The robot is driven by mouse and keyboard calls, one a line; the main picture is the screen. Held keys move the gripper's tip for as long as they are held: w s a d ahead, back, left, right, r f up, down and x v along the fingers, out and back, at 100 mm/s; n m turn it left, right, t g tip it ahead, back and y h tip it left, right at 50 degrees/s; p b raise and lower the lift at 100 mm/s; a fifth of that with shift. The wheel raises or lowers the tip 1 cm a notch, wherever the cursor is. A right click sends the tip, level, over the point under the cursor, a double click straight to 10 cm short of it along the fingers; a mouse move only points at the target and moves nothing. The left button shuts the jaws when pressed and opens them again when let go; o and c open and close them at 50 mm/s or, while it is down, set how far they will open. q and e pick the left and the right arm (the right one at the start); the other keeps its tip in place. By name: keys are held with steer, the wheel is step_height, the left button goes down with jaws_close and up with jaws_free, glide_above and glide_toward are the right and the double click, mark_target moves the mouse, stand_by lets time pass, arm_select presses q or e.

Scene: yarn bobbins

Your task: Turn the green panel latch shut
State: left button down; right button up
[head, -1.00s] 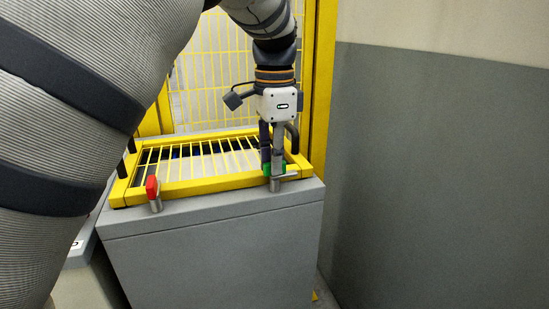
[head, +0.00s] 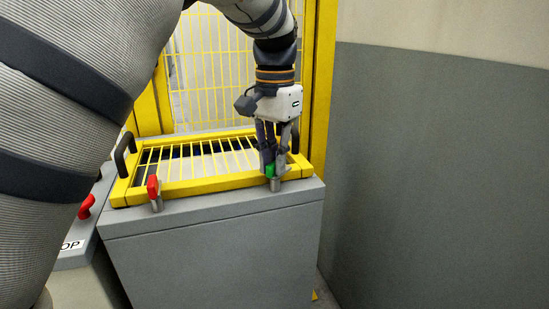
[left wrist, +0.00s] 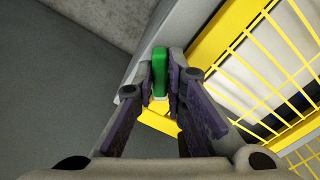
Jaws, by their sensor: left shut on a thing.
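The green panel latch (head: 271,171) sits at the front right corner of the yellow barred panel (head: 188,190), on top of a grey cabinet. My left gripper (head: 271,165) comes down on it from above and is shut on it. In the left wrist view the green latch handle (left wrist: 159,72) stands between the two fingertips (left wrist: 159,92). A red latch (head: 153,188) stands on a metal post at the panel's front left. My right gripper is not in view.
The grey cabinet (head: 215,255) stands below the panel. A yellow mesh fence (head: 215,75) rises behind it, with a yellow post to the right. A grey wall (head: 440,180) is at the right. A black handle (head: 125,155) is at the panel's left.

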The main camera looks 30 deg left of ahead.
arm_select(q)
steer(key=n, duration=0.5)
steer(key=shift+r+n, duration=0.1)
steer(key=shift+n, duration=0.2)
steer(key=n, duration=0.5)
steer(key=shift+n, duration=0.3)
steer(key=c, duration=1.6)
jaws_free()
steer(key=shift+c, duration=0.2)
step_height(320, 180, up, 12)
